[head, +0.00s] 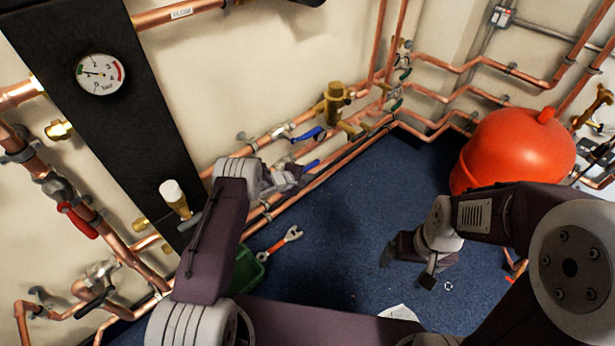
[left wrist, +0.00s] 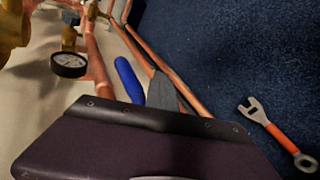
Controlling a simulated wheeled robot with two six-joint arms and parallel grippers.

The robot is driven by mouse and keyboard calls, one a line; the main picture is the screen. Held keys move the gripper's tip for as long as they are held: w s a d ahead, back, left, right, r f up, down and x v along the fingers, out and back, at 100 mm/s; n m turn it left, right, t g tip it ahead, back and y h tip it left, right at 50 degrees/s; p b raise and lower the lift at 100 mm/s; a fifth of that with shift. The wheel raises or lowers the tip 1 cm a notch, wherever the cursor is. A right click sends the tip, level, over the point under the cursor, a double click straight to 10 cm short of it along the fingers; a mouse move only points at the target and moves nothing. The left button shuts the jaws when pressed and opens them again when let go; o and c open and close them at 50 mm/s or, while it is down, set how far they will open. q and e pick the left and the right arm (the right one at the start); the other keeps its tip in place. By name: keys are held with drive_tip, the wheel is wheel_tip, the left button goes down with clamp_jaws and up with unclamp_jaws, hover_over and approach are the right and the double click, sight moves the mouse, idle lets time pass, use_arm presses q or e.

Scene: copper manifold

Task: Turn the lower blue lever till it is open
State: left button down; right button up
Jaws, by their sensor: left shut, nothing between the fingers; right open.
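The lower blue lever (head: 310,165) sits on a copper pipe run low along the wall, with its free end showing just past my left gripper (head: 297,171). It also shows in the left wrist view (left wrist: 128,79), left of the grey fingers (left wrist: 163,92). Those fingers are shut and empty, close beside the lever; I cannot tell if they touch it. The lever's valve body is hidden. The upper blue lever (head: 307,134) is on the pipe above. My right gripper (head: 407,270) is open and empty over the blue floor.
A brass fitting (head: 335,102) stands above the levers. A red vessel (head: 515,150) is at the right. A wrench (head: 280,243) lies on the floor near a green container (head: 247,270). A small gauge (left wrist: 69,65) shows in the left wrist view. The middle floor is clear.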

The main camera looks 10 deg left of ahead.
use_arm(q)
drive_tip(key=shift+w+d+r, duration=0.1)
drive_tip(key=shift+w+r, duration=0.2)
drive_tip(key=shift+r, duration=0.4)
drive_tip(key=f+p+v, duration=0.1)
drive_tip(key=p+v, duration=0.4)
drive_tip(key=v, duration=0.3)
drive_tip(key=shift+s+a+r, duration=0.2)
drive_tip(key=shift+s+a, duration=0.1)
drive_tip(key=shift+s, duration=0.3)
